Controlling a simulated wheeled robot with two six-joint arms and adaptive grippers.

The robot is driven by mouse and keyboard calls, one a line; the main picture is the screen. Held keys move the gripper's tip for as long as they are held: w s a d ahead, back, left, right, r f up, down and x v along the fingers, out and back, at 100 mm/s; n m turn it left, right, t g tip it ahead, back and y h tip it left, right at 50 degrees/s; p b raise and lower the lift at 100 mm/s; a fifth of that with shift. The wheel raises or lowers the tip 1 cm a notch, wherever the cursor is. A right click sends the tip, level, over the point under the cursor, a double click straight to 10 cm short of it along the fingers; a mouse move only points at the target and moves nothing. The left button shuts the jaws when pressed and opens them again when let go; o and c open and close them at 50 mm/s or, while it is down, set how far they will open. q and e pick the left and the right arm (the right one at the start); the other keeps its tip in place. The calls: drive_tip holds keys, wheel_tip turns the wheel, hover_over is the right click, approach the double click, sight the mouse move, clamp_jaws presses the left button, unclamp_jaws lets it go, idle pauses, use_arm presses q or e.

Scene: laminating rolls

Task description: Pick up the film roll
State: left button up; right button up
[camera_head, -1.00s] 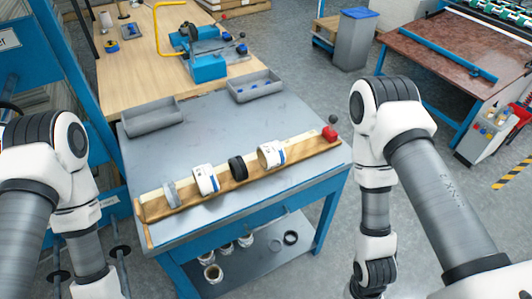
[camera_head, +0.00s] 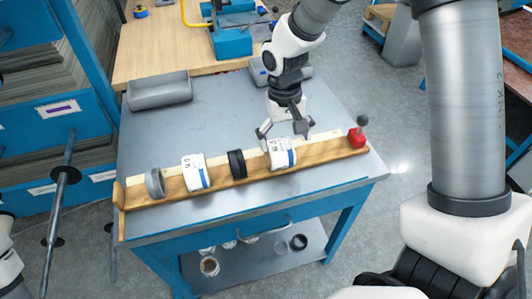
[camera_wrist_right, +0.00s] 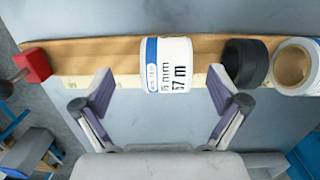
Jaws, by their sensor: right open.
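A white film roll with a blue band (camera_head: 281,153) lies on the wooden rack, nearest the red end block. It also shows in the wrist view (camera_wrist_right: 168,65), with printed text on its side. My right gripper (camera_head: 286,133) is open just above and behind this roll. In the wrist view its two fingers (camera_wrist_right: 160,84) are spread to either side of the roll, apart from it. A second white roll with a blue band (camera_head: 195,172) lies further left on the rack. My left gripper is out of view.
The rack (camera_head: 222,183) runs along the front of the grey table (camera_head: 225,112). A black ring (camera_head: 237,164) and a grey ring (camera_head: 155,184) also sit on it. A red block with a knob (camera_head: 357,138) is at its right end. A grey tray (camera_head: 160,91) stands behind.

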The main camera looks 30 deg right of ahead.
sight(282, 149)
drive_tip(key=r, duration=0.1)
drive_tip(key=w+r+t, duration=0.1)
drive_tip(key=shift+r, duration=0.3)
drive_tip(key=f, duration=0.7)
drive_tip(key=shift+s+a+f+b, duration=0.2)
drive_tip(key=shift+a+b, duration=0.05)
drive_tip(key=shift+b, duration=0.1)
drive_tip(key=c, duration=1.3)
